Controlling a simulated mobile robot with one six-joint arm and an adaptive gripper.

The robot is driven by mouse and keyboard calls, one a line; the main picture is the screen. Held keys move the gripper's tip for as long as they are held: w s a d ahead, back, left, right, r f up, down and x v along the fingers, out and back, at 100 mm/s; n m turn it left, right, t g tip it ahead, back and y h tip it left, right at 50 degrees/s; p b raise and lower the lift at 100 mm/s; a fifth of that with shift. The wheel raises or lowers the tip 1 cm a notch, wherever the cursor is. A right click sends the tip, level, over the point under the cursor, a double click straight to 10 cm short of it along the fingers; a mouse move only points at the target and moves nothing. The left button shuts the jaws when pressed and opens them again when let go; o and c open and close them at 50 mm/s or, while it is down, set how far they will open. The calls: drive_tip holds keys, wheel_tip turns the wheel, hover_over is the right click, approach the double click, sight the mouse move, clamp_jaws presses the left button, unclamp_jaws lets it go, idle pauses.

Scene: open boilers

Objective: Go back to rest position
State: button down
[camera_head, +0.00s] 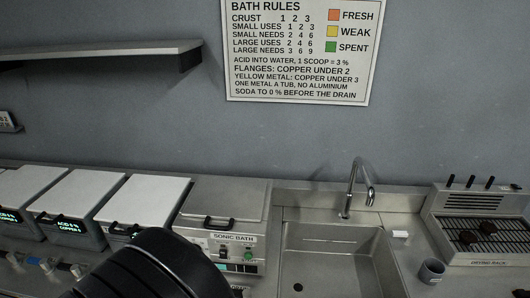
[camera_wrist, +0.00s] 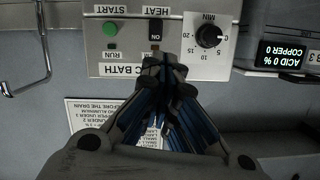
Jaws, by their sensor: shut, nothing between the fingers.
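My gripper (camera_wrist: 163,72) shows in the wrist view with its blue-and-black fingers drawn together and nothing between them. It is in front of the control panel of the sonic bath (camera_wrist: 107,82), which appears upside down there with a green button, a HEAT switch and a MIN dial. In the head view, my black arm covers the bottom left centre and hides the gripper. The sonic bath (camera_head: 225,195) stands behind it with its lid shut. I cannot tell from these views whether the fingers touch the panel.
Several lidded tubs (camera_head: 148,198) stand left of the sonic bath, some with lit displays. A steel sink (camera_head: 330,250) with a tap (camera_head: 350,190) is to its right. A grey cup (camera_head: 432,271) and a rack (camera_head: 485,225) are farther right. A shelf (camera_head: 100,55) juts out at upper left.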

drive_tip(key=w+d+r+g+y, duration=0.2)
drive_tip(key=w+r+g+y, duration=0.15)
drive_tip(key=r, duration=0.25)
drive_tip(key=s+d+r+n+g+y, duration=0.1)
drive_tip(key=s+d+r+g+y, duration=0.15)
drive_tip(key=d+r, duration=0.45)
drive_tip(key=s+d+r+n+g+h, duration=0.1)
drive_tip(key=s+d+g+h, duration=0.3)
drive_tip(key=s+d, duration=1.5)
drive_tip(key=shift+s+d+r+n+g+h, duration=0.3)
drive_tip(key=shift+s+d+r+h, duration=0.1)
drive_tip(key=shift+s+r+h, duration=0.15)
drive_tip(key=c, duration=2.4)
unclamp_jaws()
drive_tip(key=shift+w, duration=0.15)
